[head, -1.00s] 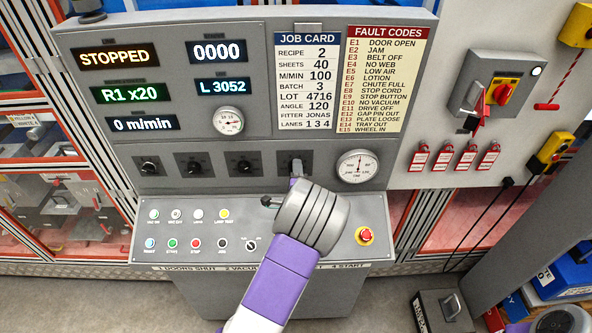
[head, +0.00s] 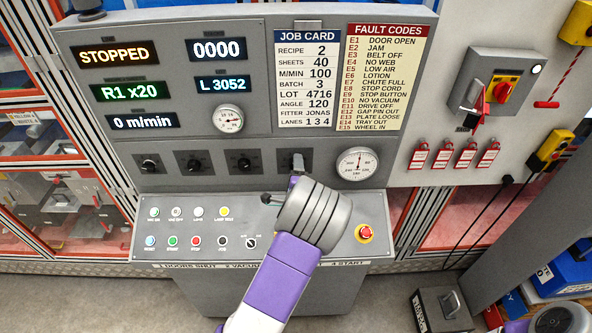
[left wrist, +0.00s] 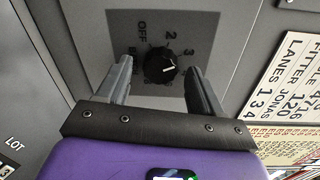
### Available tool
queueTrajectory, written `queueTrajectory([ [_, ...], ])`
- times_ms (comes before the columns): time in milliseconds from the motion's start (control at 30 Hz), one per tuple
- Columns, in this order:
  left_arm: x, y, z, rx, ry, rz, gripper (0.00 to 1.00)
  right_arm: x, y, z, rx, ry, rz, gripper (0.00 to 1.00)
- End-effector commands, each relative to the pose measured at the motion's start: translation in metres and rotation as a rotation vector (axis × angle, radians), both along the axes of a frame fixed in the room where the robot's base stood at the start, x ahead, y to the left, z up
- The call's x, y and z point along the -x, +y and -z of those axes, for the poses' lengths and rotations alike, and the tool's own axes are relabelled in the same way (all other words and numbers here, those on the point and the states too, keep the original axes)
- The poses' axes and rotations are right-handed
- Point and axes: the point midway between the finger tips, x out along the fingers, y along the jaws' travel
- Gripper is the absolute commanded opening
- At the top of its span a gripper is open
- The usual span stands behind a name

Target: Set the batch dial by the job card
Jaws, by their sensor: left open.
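The job card (head: 306,84) on the console's upright panel reads BATCH 3, RECIPE 2 and SHEETS 40. My left gripper (head: 297,168) is at the fourth dial in the row, at the right end, and mostly hides it in the head view. In the left wrist view, a black round dial (left wrist: 160,67) with a white pointer line sits between the open fingers of my left gripper (left wrist: 158,72). Its marks include OFF, 2 and 3. The pointer aims to the right, roughly toward the 3 side; the exact mark is unclear. My right gripper is not in view.
Three similar dials (head: 245,162) sit left of my gripper. A round gauge (head: 358,164) is close on its right. Below are several push buttons (head: 195,241) and a red emergency stop (head: 364,233). The display (head: 118,53) reads STOPPED.

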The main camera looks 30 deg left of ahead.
Motion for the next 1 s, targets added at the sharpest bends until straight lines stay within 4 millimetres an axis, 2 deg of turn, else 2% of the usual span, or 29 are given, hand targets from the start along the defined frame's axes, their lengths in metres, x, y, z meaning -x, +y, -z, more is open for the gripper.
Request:
queueTrajectory([
  [167, 0.011, -0.008, 0.000, 0.000, 0.000, 0.002, 0.66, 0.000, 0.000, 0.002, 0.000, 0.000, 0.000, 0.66],
  [533, 0.057, -0.036, -0.004, 0.001, 0.000, 0.001, 0.66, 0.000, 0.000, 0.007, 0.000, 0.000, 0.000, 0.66],
  [700, 0.064, -0.040, -0.004, 0.000, -0.001, 0.001, 0.66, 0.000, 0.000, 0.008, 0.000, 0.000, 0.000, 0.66],
  [1000, 0.064, -0.040, -0.004, 0.000, 0.000, 0.000, 0.66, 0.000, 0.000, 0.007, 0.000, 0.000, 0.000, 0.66],
])
